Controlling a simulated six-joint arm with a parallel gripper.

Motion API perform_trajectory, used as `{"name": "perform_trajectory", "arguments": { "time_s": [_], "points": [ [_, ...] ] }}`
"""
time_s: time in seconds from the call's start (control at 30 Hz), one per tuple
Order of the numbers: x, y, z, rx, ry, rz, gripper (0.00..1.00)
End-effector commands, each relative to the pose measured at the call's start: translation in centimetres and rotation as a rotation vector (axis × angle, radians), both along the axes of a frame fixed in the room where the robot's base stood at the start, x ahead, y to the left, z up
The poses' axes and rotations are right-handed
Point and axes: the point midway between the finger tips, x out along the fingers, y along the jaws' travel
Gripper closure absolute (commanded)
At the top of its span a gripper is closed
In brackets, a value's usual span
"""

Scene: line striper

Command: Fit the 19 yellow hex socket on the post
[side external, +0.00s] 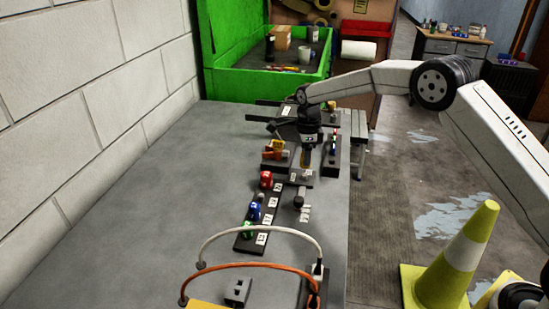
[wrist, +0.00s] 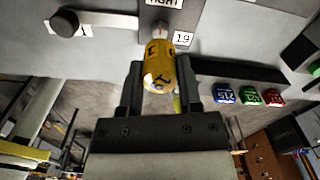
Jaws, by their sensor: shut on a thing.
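My gripper (wrist: 158,85) is shut on the yellow socket (wrist: 160,70), with a dark finger on each side of it. Black marks show on the yellow socket. Its far end is right by a pale post (wrist: 160,31) with a small red mark, on a dark plate labelled "19" and "TIGHT". I cannot tell whether the socket touches the post or is still apart. In the side external view my gripper (side external: 306,150) points down over the plate (side external: 300,181), with the yellow socket (side external: 307,158) at its tip; the post is too small to make out there.
Red (side external: 266,180), blue (side external: 255,211) and green (side external: 248,230) pieces stand on a dark labelled strip. A black knob (wrist: 65,22) is left of the plate. Another rail holds blue, green and red pieces (wrist: 250,96). Cables (side external: 260,232) arch at the front. The table's left is clear.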

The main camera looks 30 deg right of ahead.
Motion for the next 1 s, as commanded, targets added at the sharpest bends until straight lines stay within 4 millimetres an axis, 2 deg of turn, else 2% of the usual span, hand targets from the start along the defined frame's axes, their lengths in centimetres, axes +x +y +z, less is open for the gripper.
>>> {"name": "perform_trajectory", "arguments": {
  "time_s": [0.37, 0.57, 0.77, 1.0],
  "points": [
    [0.0, 0.0, 0.2, 0.000, -0.001, 0.000, 1.00],
    [0.1, 1.3, 0.5, 0.000, -0.001, 0.003, 1.00],
    [0.2, 5.1, 1.6, 0.000, -0.002, 0.005, 1.00],
    [-0.3, 11.2, 3.3, 0.001, -0.003, 0.002, 1.00]
  ]
}}
